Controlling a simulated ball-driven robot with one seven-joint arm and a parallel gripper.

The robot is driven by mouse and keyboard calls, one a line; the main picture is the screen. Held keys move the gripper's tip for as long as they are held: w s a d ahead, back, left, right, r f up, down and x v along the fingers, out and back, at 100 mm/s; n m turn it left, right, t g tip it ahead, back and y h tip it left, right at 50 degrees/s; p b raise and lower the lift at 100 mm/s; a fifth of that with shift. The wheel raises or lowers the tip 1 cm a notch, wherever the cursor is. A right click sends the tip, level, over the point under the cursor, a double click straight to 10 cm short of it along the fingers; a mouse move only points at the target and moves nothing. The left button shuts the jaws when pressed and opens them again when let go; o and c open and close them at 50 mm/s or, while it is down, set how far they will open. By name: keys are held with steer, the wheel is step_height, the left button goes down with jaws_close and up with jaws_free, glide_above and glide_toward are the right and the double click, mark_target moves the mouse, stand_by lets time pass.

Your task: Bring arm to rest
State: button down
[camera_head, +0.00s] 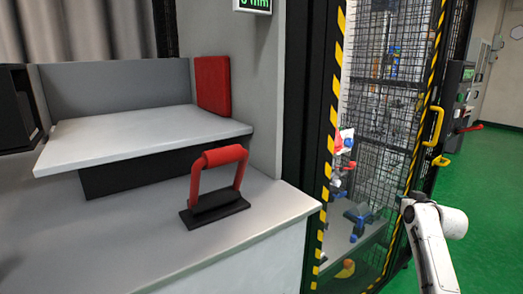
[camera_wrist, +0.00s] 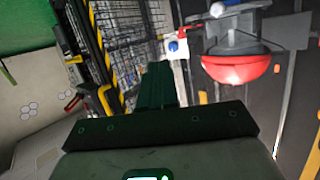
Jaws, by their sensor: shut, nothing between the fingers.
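My white arm (camera_head: 432,240) shows at the lower right of the head view, in front of the mesh cage. Its gripper end cannot be made out there. In the wrist view my gripper (camera_wrist: 158,82) shows as dark fingers closed together, with nothing between them. The fingers point toward the cage, with the view turned on its side. No object is seen touching the fingers.
A mesh cage door (camera_head: 385,110) with yellow-black edging and a yellow handle (camera_head: 433,126) stands beside my arm. A grey counter (camera_head: 250,215) bears a red-handled tool (camera_head: 217,190). A red rounded part (camera_wrist: 236,68) shows in the wrist view. Green floor (camera_head: 490,220) is clear at right.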

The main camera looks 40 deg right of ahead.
steer(key=a+f+n+g+y+p, duration=0.15)
steer(key=a+f, duration=0.35)
steer(key=a, duration=0.6)
steer(key=a+f+n+g+y+p, duration=0.1)
steer(key=a+f+y, duration=0.25)
steer(key=a, duration=0.75)
steer(key=a+f+n+g+y+p, duration=0.1)
steer(key=a+f+n+y, duration=0.1)
steer(key=a+f, duration=0.65)
steer(key=s+a+g+y+p, duration=0.15)
steer(key=s+a, duration=0.35)
steer(key=a, duration=0.6)
steer(key=s+a+r+n+g+p, duration=0.1)
steer(key=s+a, duration=0.4)
steer(key=s, duration=0.5)
steer(key=s+a+r+n+g+p, duration=0.1)
steer(key=s+a+g, duration=0.3)
steer(key=s, duration=0.7)
steer(key=shift+a+r+n+g+p, duration=0.3)
steer(key=shift+a+n+p, duration=0.35)
steer(key=shift+a, duration=0.15)
steer(key=shift+w, duration=0.1)
